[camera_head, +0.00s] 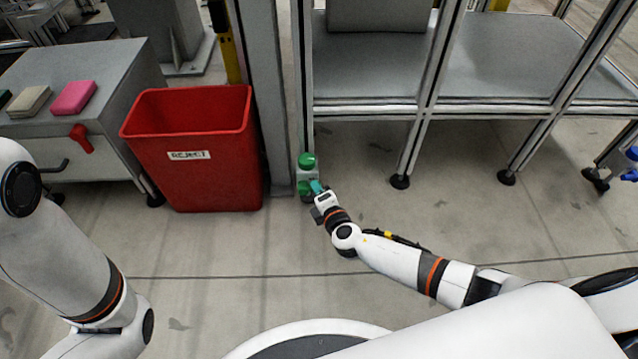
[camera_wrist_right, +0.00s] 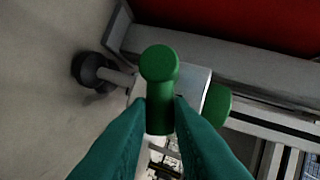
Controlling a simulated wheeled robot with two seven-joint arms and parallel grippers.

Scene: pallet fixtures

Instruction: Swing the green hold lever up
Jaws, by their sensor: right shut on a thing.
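The green hold lever (camera_wrist_right: 160,85) shows in the right wrist view as a green rod with a rounded knob end. My right gripper (camera_wrist_right: 160,115) has its teal fingers on both sides of the rod, shut on it. In the head view my right gripper (camera_head: 317,188) is at the small grey fixture beside the frame post, and mostly hides the lever. A round green part (camera_head: 306,161) sits on top of that fixture; a green part (camera_wrist_right: 217,104) also shows behind the lever in the wrist view. The left arm shows at the left, but its gripper is out of view.
A red reject bin (camera_head: 190,150) stands left of the fixture, close to the post (camera_head: 268,90). A grey cabinet (camera_head: 100,65) with a pink block (camera_head: 73,97) is further left. Metal shelving (camera_head: 370,108) stands right and behind. The floor in front is clear.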

